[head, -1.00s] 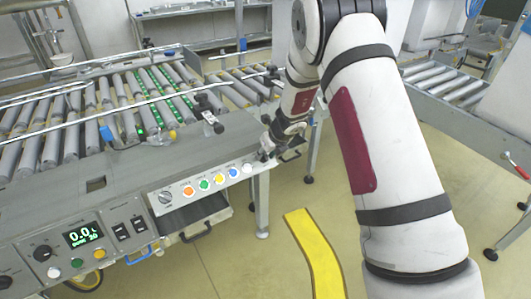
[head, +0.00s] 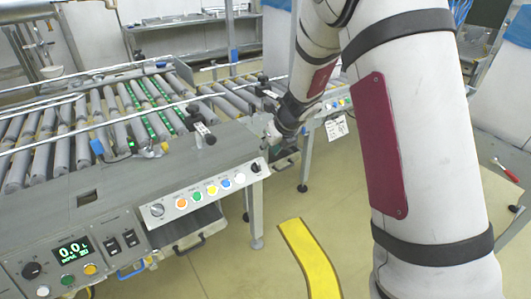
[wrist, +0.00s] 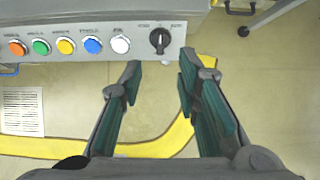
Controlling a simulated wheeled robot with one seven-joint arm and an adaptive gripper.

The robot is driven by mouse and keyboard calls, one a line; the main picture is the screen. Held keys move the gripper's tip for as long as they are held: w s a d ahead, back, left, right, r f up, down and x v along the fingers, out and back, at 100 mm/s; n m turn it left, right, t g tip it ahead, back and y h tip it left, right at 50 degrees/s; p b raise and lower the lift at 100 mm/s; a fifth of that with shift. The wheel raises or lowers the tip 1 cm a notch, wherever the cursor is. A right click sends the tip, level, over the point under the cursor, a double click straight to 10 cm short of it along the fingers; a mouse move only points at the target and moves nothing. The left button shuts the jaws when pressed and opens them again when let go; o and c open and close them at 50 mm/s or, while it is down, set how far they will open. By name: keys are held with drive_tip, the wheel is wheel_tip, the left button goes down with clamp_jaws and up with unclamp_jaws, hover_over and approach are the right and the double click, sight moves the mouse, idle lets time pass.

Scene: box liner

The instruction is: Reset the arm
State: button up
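My gripper (wrist: 158,82) is open in the wrist view, its two dark fingers with green pads apart and nothing between them. It points down at the floor beside the control panel (wrist: 100,42). In the head view my gripper (head: 272,134) is small and partly hidden by my own arm, close to the right end of the panel. My arm (head: 410,140) fills the right of the head view.
A roller conveyor (head: 120,120) stands at the left. Its front panel has orange, green, yellow, blue and white buttons (head: 211,190) and a dark knob (wrist: 160,40). Yellow floor tape (head: 312,262) lies on open floor. A screwdriver-like red-handled tool (head: 507,172) is at far right.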

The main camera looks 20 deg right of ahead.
idle(0.3)
drive_tip(key=s+a+r+n+g+y, duration=0.15)
drive_tip(key=s+a+r+n, duration=0.25)
drive_tip(key=s+r+n, duration=0.5)
drive_tip(key=s+a+r+n+g+y, duration=0.15)
drive_tip(key=s+a+r+n, duration=0.25)
drive_tip(key=s+r+n, duration=0.5)
drive_tip(key=s+d+f+n+g+h, duration=0.1)
drive_tip(key=s+d+n+h, duration=0.45)
drive_tip(key=s, duration=0.95)
drive_tip(key=s+d+f+n+g, duration=0.1)
drive_tip(key=s+d+n, duration=0.1)
drive_tip(key=s+n, duration=1)
wheel_tip(320, 180, up, 24)
drive_tip(key=s+m+t+p, duration=0.2)
drive_tip(key=m+t+p, duration=0.1)
drive_tip(key=p, duration=2)
drive_tip(key=shift+s+a+r, duration=0.2)
drive_tip(key=shift+r, duration=0.05)
drive_tip(key=shift+a+y, duration=0.1)
drive_tip(key=shift+y, duration=0.15)
